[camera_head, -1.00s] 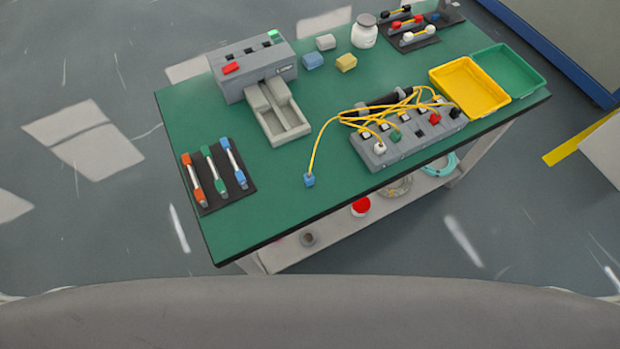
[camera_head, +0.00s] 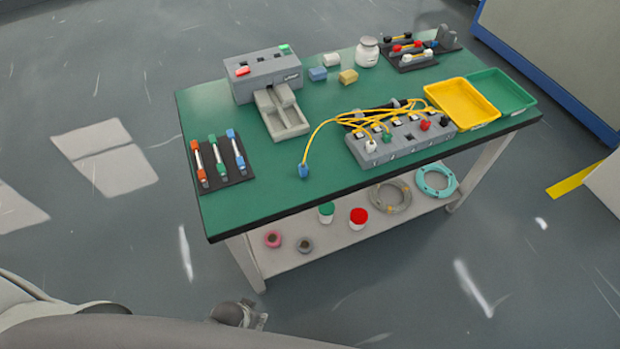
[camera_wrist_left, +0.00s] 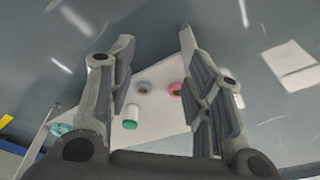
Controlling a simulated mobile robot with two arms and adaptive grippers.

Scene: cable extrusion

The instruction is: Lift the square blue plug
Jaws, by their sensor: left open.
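The square blue plug (camera_head: 303,170) rests on the green table top (camera_head: 285,185) near its front edge, at the end of a yellow cable (camera_head: 318,138). The cable runs to a grey socket block (camera_head: 400,148) on its right. My left gripper (camera_head: 262,320) shows at the bottom of the head view, in front of the table and well away from the plug. In the left wrist view my left gripper (camera_wrist_left: 158,50) is open and empty, with its two fingers wide apart. The plug does not show in that view. My right gripper is not in view.
A grey machine (camera_head: 263,75) stands at the back left. A rack with coloured rods (camera_head: 222,160) lies at the left. Yellow (camera_head: 462,102) and green (camera_head: 500,92) trays stand at the right. A lower shelf (camera_head: 330,232) holds spools and cable coils.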

